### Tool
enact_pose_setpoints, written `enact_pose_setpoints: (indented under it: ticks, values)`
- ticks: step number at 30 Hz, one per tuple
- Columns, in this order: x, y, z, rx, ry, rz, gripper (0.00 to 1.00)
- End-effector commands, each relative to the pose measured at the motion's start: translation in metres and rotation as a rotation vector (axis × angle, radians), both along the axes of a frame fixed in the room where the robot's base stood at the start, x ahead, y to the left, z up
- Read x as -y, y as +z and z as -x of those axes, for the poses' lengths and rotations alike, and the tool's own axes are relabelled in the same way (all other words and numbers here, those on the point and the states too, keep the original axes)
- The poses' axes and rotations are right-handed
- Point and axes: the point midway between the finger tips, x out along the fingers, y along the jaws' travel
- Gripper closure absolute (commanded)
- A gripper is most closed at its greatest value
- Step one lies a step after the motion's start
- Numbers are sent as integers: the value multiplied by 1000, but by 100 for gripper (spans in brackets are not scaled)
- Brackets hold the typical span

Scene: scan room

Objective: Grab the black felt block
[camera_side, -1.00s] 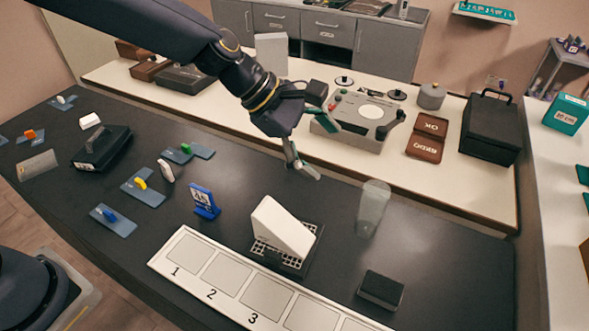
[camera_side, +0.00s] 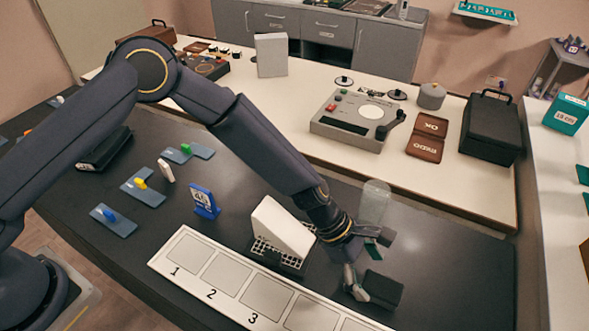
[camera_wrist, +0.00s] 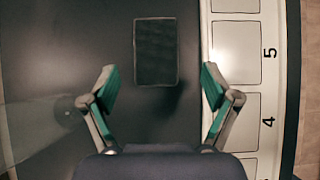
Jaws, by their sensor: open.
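The black felt block (camera_side: 385,287) lies flat on the dark table at the right, beside the numbered white strip. In the wrist view the block (camera_wrist: 156,52) is a dark rectangle ahead of my gripper, centred between the finger lines. My gripper (camera_side: 368,262) is low over the table right at the block, with one finger overlapping it in the side view. In the wrist view both green-padded fingers (camera_wrist: 159,90) are spread wide with nothing between them. Whether a finger touches the block cannot be told.
The clear cylinder (camera_side: 374,203) stands just behind my gripper; a blurred clear shape is at the wrist view's left. The white wedge on its black grid base (camera_side: 282,228) is left of my gripper. The numbered strip (camera_side: 225,291) runs along the front edge.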

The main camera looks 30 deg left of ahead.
Motion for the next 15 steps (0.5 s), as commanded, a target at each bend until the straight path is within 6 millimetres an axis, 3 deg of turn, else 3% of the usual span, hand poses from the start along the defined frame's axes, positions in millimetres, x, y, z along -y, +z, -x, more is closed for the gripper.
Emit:
enact_pose_setpoints:
  ticks: [15]
  values:
    - [37,-42,-5,1,1,-1,13]
